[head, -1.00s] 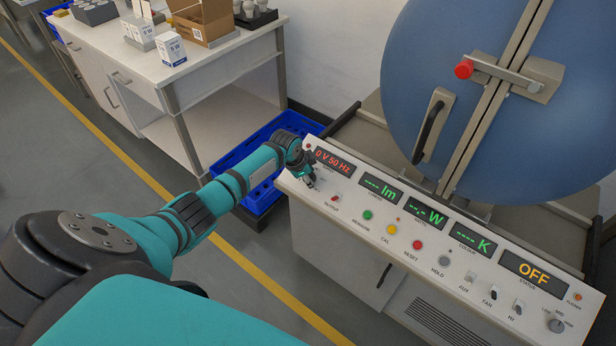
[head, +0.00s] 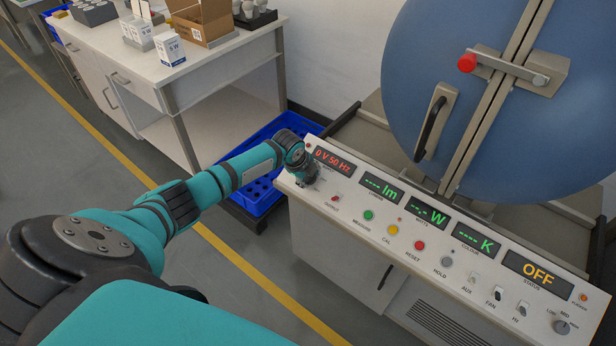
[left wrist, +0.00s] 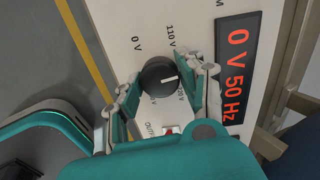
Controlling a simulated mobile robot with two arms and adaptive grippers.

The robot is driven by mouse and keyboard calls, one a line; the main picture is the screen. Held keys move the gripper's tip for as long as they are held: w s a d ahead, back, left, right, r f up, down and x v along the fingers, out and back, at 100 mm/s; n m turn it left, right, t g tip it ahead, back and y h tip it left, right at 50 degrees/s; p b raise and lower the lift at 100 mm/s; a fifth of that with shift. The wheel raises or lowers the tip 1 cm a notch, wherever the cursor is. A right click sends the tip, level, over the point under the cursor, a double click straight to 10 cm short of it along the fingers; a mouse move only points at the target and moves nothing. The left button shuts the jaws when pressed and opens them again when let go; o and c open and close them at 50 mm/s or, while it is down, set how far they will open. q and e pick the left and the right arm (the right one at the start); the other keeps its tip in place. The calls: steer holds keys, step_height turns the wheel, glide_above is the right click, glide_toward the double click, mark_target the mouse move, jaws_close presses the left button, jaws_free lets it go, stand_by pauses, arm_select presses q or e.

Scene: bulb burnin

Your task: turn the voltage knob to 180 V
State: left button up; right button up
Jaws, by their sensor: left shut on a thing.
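The voltage knob (left wrist: 157,76) is black and round with a white pointer line, and shows in the left wrist view. Its line points right in that picture, between the 110 V label and a partly hidden label. My left gripper (left wrist: 166,82) is shut on the knob, one finger on each side. In the head view, my left gripper (head: 308,178) is at the panel's left end and hides the knob. The voltage display (head: 334,160) reads 0 V 50 Hz in red; it also shows in the left wrist view (left wrist: 236,75). My right gripper is not in view.
The white panel (head: 345,212) carries a red output switch (head: 337,198), several coloured buttons and more displays; the status display (head: 537,274) reads OFF. A blue sphere (head: 450,100) stands behind.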

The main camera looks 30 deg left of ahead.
arm_select(q)
steer(key=shift+m, duration=0.5)
stand_by(0.3)
steer(key=o, duration=1.2)
steer(key=shift+r, duration=0.1)
steer(key=v, duration=1.2)
